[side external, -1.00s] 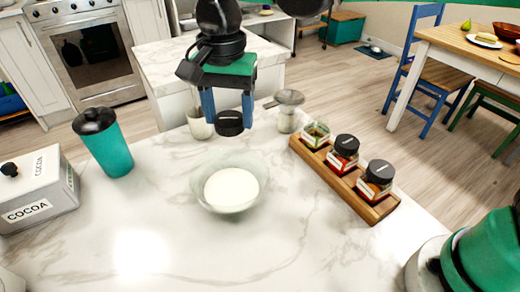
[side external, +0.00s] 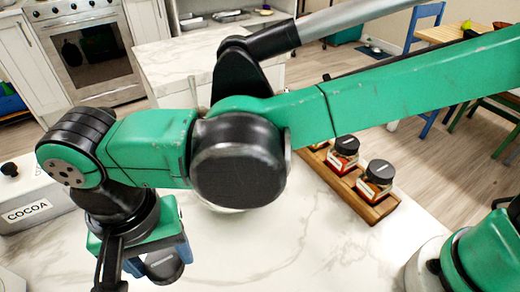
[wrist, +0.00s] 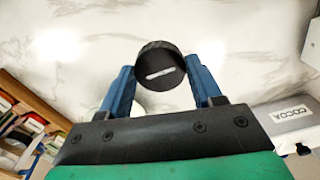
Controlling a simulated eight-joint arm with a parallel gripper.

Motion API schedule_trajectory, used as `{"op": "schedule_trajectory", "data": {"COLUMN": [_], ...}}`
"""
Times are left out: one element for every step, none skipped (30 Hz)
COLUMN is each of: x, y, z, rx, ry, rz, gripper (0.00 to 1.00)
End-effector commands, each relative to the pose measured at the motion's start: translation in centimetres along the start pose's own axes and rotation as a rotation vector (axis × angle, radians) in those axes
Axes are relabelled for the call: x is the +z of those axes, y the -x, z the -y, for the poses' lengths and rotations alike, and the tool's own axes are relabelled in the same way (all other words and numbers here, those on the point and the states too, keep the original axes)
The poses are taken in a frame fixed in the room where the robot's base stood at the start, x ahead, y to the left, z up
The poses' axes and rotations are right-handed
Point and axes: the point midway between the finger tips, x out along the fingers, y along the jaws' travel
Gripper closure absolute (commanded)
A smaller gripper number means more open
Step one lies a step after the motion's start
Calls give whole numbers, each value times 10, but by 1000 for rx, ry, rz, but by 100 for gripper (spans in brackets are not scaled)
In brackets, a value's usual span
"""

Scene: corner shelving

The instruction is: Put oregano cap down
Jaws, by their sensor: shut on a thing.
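The black round oregano cap (wrist: 159,62) with a pale label on top sits between the blue fingers of my gripper (wrist: 162,76) in the wrist view. My gripper is shut on it. In the side view my gripper (side external: 158,258) is at the lower left over the marble counter (side external: 270,255), and the cap (side external: 165,270) shows at its fingers. I cannot tell whether the cap touches the counter. The open oregano jar is hidden behind my arm.
The wooden spice rack (side external: 375,212) holds two capped jars in view at right. The white cocoa canister (side external: 35,205) stands at left, partly hidden. The bowl is almost fully hidden by my arm. Marble near the cap looks clear in the wrist view.

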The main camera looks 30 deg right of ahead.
Motion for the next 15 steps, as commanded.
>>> {"op": "schedule_trajectory", "data": {"x": [0,0,0,0,0,0,0,0,0,0,0,0,0,0,0], "y": [-13,-21,-30,-35,-40,-46,-49,-51,-53,-56,-59,-64,-70,-74,-81], "z": [0,0,0,0,0,0,0,0,0,0,0,0,0,0,0], "rx": [0,0,0,0,0,0,0,0,0,0,0,0,0,0,0], "ry": [0,-1,-1,-1,-1,-1,-1,-1,-1,-1,-1,-1,-1,-1,-1], "rz": [0,0,0,0,0,0,0,0,0,0,0,0,0,0,0], "gripper": [100,100,100,100,100,100,100,100,100,100,100,100,100,100,100]}}
